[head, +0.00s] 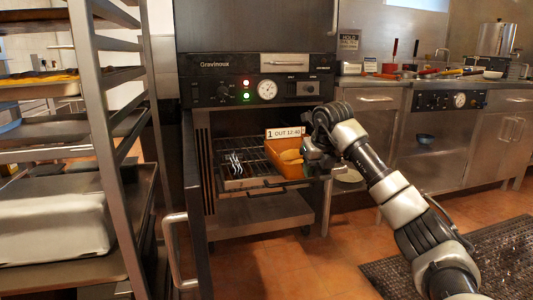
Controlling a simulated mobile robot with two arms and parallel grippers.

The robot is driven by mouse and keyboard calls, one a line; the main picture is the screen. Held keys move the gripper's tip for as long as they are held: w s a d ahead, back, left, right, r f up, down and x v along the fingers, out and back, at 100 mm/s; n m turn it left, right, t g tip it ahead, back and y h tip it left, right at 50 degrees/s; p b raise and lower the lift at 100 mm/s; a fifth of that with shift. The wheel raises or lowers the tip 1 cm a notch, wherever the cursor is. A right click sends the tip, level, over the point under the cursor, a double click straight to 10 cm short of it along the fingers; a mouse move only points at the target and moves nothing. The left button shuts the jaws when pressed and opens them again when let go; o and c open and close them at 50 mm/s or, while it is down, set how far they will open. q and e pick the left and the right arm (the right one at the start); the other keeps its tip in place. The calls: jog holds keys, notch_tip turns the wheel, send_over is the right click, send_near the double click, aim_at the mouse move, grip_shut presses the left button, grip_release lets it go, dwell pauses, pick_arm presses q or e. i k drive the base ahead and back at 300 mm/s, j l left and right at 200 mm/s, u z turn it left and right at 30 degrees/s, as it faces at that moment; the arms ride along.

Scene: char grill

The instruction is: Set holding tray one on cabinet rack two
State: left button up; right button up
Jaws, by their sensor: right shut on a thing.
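Holding tray one (288,168) is an orange tray with a white label (285,132) reading "1 OUT 12:40" and some tan food inside. It is at the right side of the open cabinet's (258,90) lower compartment, over a wire rack (262,190). I cannot tell whether it rests on the rack or is held just above it. My right gripper (308,152) is shut on the tray's right side; its fingertips are partly hidden. My left gripper is not in view. Rack numbers cannot be read.
Dark utensil-like items (235,163) lie on the rack left of the tray. The cabinet door (196,205) stands open at the left. A tall trolley (105,150) with trays stands farther left. A lower shelf (262,214) is bare. A floor mat (480,260) lies at right.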

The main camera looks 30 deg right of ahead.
aim_at(252, 167)
jog(key=i, duration=1)
